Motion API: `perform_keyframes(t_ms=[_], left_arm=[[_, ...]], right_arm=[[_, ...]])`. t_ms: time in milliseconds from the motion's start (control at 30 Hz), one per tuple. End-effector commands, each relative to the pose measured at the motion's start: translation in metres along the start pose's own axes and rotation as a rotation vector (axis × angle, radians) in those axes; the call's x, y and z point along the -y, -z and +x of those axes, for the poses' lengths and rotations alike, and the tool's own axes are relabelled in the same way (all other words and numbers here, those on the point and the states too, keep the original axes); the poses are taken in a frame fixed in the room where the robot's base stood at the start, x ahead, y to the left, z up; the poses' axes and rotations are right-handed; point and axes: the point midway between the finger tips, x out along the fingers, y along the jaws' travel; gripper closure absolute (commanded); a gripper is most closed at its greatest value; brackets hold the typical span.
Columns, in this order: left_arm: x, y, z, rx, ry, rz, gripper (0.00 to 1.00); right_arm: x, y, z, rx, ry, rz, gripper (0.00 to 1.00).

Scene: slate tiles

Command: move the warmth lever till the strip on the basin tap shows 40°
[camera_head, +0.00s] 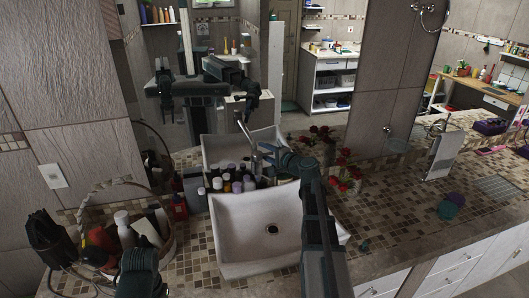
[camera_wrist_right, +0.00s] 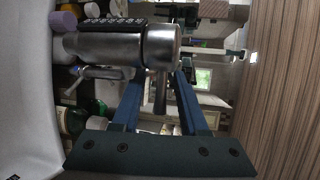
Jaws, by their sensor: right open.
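The basin tap (camera_head: 255,160) stands at the back of the white basin (camera_head: 228,240). Its metal body (camera_wrist_right: 100,48) fills the upper part of the right wrist view. A dark strip (camera_wrist_right: 112,21) with small light marks runs along the body, too small to read. The short metal warmth lever (camera_wrist_right: 161,95) sticks out from the tap's round end. My right gripper (camera_head: 272,155) is at the tap. In the wrist view its open fingers (camera_wrist_right: 160,80) lie either side of the lever, with gaps showing. My left arm's end (camera_head: 140,270) shows at the lower left, its jaws unclear.
Several bottles (camera_head: 235,182) crowd beside the tap on the left. Red flowers (camera_head: 345,175) stand to the right of the basin. A basket with bottles (camera_head: 125,235) stands on the left of the counter. A mirror behind reflects the room and my body.

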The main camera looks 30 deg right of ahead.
Motion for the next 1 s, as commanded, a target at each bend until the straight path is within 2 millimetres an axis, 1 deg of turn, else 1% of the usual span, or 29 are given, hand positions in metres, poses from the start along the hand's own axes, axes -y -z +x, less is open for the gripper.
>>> perform_keyframes(t_ms=[167,400,600,700,800,1000], left_arm=[[0.001,0.000,-0.006,0.000,0.000,-0.001,0.50],[0.001,-0.001,-0.015,0.000,-0.001,-0.003,0.50],[0.002,-0.001,-0.021,0.000,-0.001,-0.005,0.50],[0.002,-0.001,-0.023,0.000,-0.001,-0.005,0.50],[0.002,-0.001,-0.024,0.000,-0.001,-0.006,0.50],[0.002,-0.001,-0.024,0.000,-0.001,-0.006,0.50]], right_arm=[[0.001,-0.001,-0.025,-0.003,0.000,0.001,0.57],[0.001,-0.002,-0.079,-0.004,0.000,0.000,0.57],[0.001,-0.001,-0.114,-0.003,0.001,0.001,0.57],[0.001,-0.001,-0.126,-0.002,0.000,0.000,0.57],[0.000,-0.001,-0.133,-0.001,0.000,-0.001,0.57],[0.000,0.000,-0.137,0.000,0.000,-0.001,0.57]])
